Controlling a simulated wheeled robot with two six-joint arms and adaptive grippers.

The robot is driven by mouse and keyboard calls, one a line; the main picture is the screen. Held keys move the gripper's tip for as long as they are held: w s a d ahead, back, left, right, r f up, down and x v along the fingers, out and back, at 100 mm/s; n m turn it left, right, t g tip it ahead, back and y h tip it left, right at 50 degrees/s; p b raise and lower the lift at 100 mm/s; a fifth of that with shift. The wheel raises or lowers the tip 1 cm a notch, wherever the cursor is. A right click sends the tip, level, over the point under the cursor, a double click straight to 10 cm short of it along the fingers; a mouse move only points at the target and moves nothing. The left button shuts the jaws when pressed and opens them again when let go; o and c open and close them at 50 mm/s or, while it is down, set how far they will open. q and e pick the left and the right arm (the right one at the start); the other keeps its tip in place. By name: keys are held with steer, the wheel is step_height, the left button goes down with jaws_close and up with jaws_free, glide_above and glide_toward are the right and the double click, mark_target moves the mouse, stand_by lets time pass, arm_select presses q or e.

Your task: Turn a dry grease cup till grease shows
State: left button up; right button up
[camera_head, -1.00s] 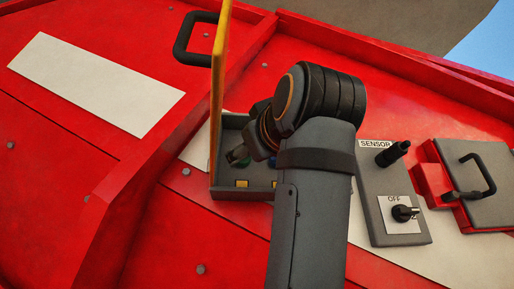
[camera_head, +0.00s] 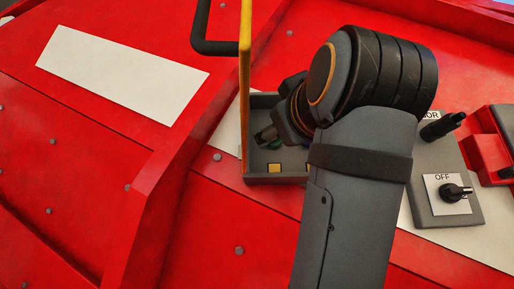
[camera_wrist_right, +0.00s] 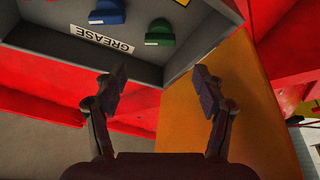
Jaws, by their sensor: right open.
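An open grey box (camera_head: 262,180) sits on the red panel, with a raised yellow door (camera_head: 245,90) along its left side. The wrist view shows the box wall (camera_wrist_right: 50,42) with a GREASE label (camera_wrist_right: 102,39). Inside are a blue cup (camera_wrist_right: 108,12) and a green cup (camera_wrist_right: 160,33); the green one also shows small in the head view (camera_head: 275,145). My right gripper (camera_wrist_right: 160,82) is open and empty at the box, its fingers apart below the green cup in the wrist picture, not touching it. In the head view my wrist hides much of the box. No grease is discernible.
A grey switch panel (camera_head: 478,213) with a knob marked OFF (camera_head: 453,192) lies right of my arm. A black handle (camera_head: 205,47) stands beyond the door. The yellow door (camera_wrist_right: 205,120) is close to the gripper's right finger. A white plate (camera_head: 120,75) lies left.

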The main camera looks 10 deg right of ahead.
steer(key=p+x, duration=0.4)
steer(key=x, duration=0.5)
steer(key=shift+w+d, duration=0.1)
steer(key=shift+w, duration=0.15)
steer(key=shift+c, duration=0.3)
steer(key=c, duration=1.1)
steer(key=shift+n, duration=0.4)
steer(key=o, duration=1.2)
steer(key=shift+c, duration=0.2)
